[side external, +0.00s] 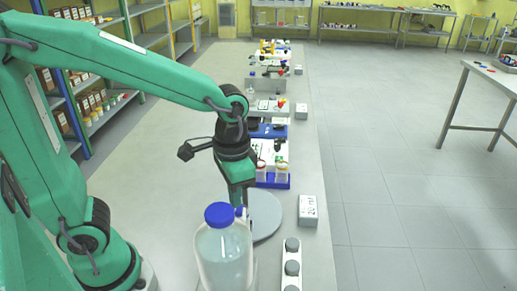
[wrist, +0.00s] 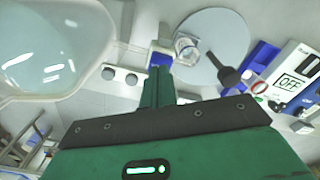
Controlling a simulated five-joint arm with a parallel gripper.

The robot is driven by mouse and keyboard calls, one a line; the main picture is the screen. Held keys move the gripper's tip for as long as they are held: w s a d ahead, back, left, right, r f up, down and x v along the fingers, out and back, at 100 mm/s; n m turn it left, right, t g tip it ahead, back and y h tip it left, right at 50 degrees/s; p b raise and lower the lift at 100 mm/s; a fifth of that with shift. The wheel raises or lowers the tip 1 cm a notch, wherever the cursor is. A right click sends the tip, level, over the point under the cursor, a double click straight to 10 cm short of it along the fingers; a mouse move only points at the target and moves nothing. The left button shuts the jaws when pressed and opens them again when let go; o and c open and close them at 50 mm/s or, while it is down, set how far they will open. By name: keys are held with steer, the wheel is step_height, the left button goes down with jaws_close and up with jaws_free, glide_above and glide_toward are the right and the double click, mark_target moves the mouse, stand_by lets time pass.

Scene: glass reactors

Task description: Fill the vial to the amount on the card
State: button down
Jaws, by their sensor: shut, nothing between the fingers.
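A large clear bottle (side external: 223,255) with a blue cap stands at the front in the side view and fills the left of the wrist view (wrist: 50,45). A small clear vial (wrist: 187,48) is on a round grey plate (wrist: 215,22), right of my fingers in the wrist view. My gripper (side external: 241,203) is shut and empty, pointing down beside the bottle. Its tip (wrist: 158,70) is close to a small blue part (wrist: 160,59), but I cannot tell whether they touch.
A grey strip with round knobs (side external: 291,265) lies at the front right. Behind the plate are a blue rack with small jars (side external: 272,176) and more equipment along the bench. A panel reading OFF (wrist: 290,84) is at the right of the wrist view. The bench's left is clear.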

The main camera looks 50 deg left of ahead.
steer(key=shift+r, duration=0.3)
steer(key=shift+r, duration=2.5)
steer(key=shift+a, duration=0.1)
steer(key=s+a+r+n+t, duration=0.1)
steer(key=s+a+n+t, duration=0.2)
steer(key=s+a+t, duration=0.2)
steer(key=shift+a+r+t, duration=0.3)
steer(key=shift+a+r, duration=0.05)
steer(key=shift+a, duration=1.3)
steer(key=shift+d, duration=0.15)
